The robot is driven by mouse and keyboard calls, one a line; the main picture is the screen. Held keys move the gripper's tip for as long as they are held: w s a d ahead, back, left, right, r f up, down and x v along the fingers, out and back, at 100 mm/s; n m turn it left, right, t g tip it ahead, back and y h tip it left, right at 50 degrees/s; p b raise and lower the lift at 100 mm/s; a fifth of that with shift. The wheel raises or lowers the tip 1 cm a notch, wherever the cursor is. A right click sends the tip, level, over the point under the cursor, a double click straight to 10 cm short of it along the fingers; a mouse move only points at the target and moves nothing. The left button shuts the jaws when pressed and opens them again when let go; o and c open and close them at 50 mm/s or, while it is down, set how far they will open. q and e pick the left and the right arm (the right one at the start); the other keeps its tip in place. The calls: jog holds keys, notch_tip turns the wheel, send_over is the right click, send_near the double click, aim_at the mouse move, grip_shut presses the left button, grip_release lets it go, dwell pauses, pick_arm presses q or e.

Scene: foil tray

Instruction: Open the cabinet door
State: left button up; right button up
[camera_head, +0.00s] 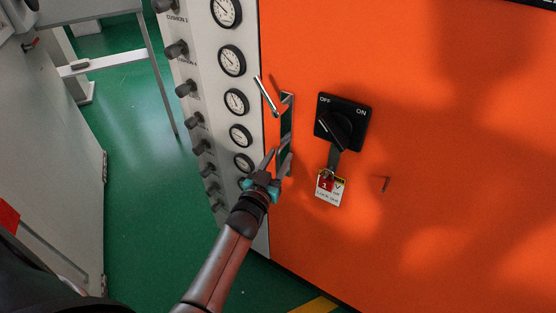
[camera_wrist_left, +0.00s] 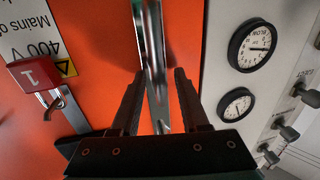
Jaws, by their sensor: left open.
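The orange cabinet door (camera_head: 430,110) fills the right of the head view. Its metal handle (camera_head: 267,95) sits near the door's left edge, with a lever tilted out from a dark-slotted plate. My left gripper (camera_head: 279,157) is open at the lower part of the handle plate. In the left wrist view, the two fingers (camera_wrist_left: 156,100) stand on either side of the metal handle (camera_wrist_left: 154,60), apart from each other. I cannot tell whether either finger touches it. My right gripper is not in view.
A black OFF/ON switch (camera_head: 341,122) with a hanging lockout tag (camera_head: 329,189) is right of the handle. A grey panel of gauges (camera_head: 232,60) and knobs borders the door on the left. Green floor (camera_head: 145,200) is open further left, beside a pale cabinet (camera_head: 50,150).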

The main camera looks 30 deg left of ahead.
pick_arm(q)
jog(key=shift+c, duration=0.2)
grip_shut()
dwell(1.3)
